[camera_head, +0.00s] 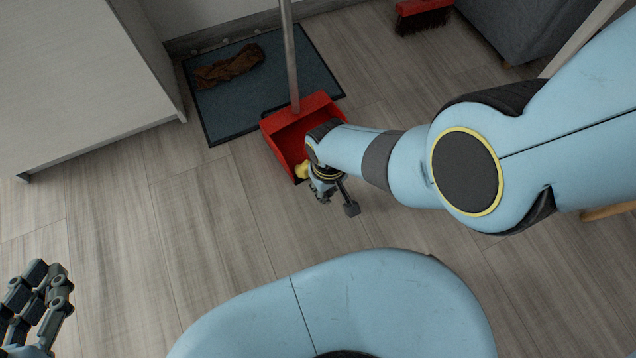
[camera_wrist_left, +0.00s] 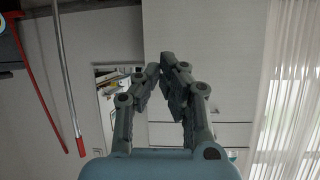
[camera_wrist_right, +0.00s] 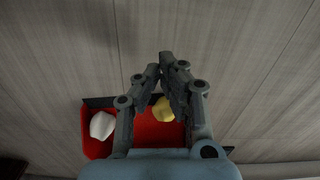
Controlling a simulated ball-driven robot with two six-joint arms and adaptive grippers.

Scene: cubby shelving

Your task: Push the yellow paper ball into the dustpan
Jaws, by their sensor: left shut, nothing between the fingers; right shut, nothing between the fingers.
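The yellow paper ball (camera_head: 302,170) is at the front edge of the red dustpan (camera_head: 287,132), partly hidden by my right gripper (camera_head: 326,195). In the right wrist view the yellow ball (camera_wrist_right: 163,112) shows behind the fingers against the red pan (camera_wrist_right: 92,148), close to its dark lip. I cannot tell if it lies wholly inside. My right gripper (camera_wrist_right: 160,66) is shut and empty, low beside the ball. My left gripper (camera_head: 48,278) is shut and empty at the lower left, far from the pan; its fingers also show in the left wrist view (camera_wrist_left: 165,66).
A white crumpled ball (camera_wrist_right: 102,125) lies in the pan. The pan's long handle (camera_head: 290,55) rises from it. A dark mat (camera_head: 245,105) with a brown cloth (camera_head: 230,66) lies behind. A pale cabinet (camera_head: 80,80) stands left; a red brush (camera_head: 422,14) is at the back.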

